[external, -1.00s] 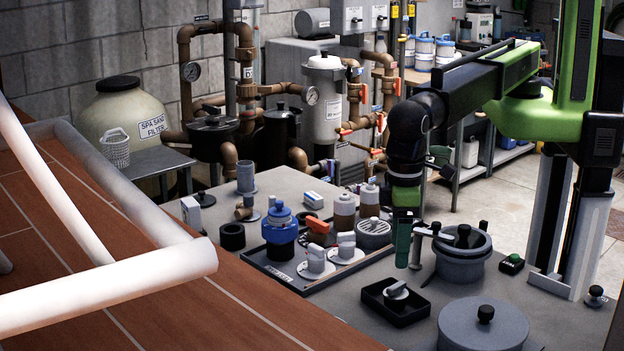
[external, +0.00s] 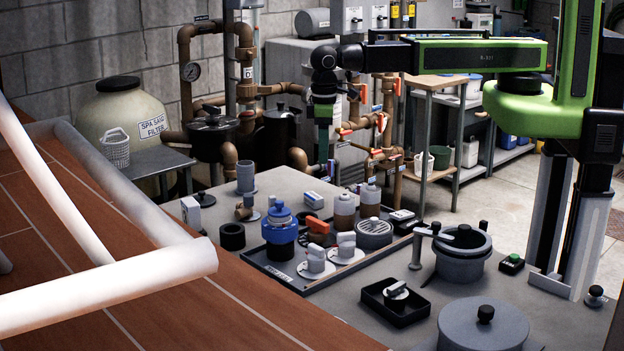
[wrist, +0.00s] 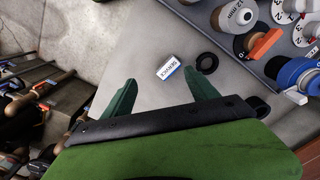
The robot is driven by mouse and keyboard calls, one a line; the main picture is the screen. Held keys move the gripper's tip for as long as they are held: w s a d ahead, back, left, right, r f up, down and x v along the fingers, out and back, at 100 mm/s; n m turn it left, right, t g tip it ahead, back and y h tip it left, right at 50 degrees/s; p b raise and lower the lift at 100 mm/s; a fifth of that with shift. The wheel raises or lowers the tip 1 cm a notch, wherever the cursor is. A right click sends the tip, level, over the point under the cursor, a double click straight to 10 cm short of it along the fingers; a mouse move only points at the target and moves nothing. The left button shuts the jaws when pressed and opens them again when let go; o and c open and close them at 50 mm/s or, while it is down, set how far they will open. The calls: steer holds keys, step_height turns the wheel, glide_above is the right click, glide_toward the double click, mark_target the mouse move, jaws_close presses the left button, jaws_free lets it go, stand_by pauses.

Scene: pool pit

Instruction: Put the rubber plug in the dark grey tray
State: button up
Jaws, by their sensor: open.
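The large dark grey tray (external: 300,286) has a low rim and a white label and stands in the middle of the bench. It holds a blue-topped jar (external: 280,232), bottles and white valve discs; its edge also shows in the wrist view. I cannot tell for sure which thing is the rubber plug. A pale disc with a dark grip (external: 397,290) lies in the small black tray (external: 393,313). My gripper (external: 323,163) is high above the bench's back edge; in the wrist view its green jaws (wrist: 160,95) are apart with nothing between them.
A SERVICE box (wrist: 167,68) and a black ring (wrist: 207,62) lie on bare bench beyond my jaws. A grey pot (external: 463,262) and a lidded round vessel (external: 484,328) stand at the right. Pipes with orange handles (external: 345,132) rise behind the bench.

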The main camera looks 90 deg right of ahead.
steer(key=s+d, duration=0.3)
steer(key=d, duration=0.8)
steer(key=s+d, duration=0.4)
steer(key=d, duration=0.6)
steer(key=shift+d, duration=0.35)
